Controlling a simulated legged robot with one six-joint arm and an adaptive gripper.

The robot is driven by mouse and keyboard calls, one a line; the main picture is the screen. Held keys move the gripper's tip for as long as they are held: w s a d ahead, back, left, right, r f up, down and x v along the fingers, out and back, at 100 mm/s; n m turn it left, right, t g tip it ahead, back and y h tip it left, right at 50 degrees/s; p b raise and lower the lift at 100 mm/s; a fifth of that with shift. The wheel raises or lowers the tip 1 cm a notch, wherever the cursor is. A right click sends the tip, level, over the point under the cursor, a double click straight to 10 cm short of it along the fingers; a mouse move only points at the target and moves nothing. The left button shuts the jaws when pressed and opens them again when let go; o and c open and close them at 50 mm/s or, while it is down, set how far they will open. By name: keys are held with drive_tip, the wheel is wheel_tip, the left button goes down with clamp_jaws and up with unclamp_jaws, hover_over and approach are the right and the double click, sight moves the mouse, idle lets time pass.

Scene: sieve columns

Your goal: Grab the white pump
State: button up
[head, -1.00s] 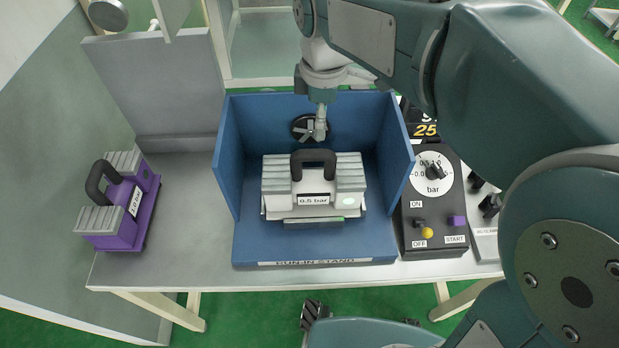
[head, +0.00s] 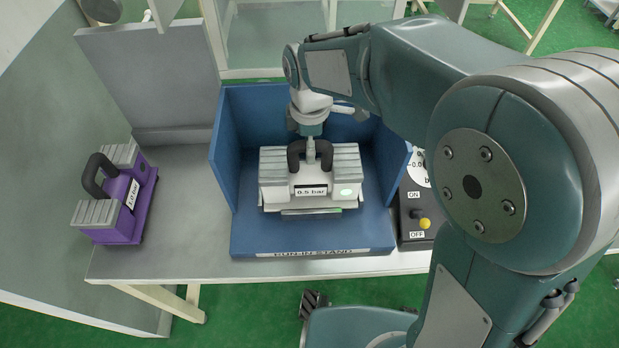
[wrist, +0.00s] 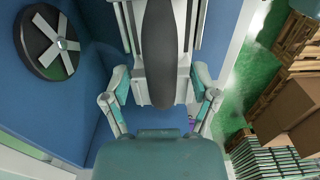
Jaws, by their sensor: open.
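The white pump (head: 278,190) sits upright in the blue run-in stand, with grey ribbed blocks, a "0.5 bar" label and a black arched handle (head: 296,156). My gripper (head: 311,150) is at the handle, pointing down from above and behind. In the wrist view, the dark handle (wrist: 159,50) lies between the two spread fingers of my gripper (wrist: 160,95). The fingers are open; I cannot tell whether they touch the handle.
The blue stand (head: 250,235) has walls on the left, back and right. A purple pump (head: 125,215) stands on the bench at left. The control box (head: 412,205) is right of the stand, partly hidden by my arm. The bench between purple pump and stand is clear.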

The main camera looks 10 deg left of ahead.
drive_tip(key=shift+f, duration=0.15)
clamp_jaws()
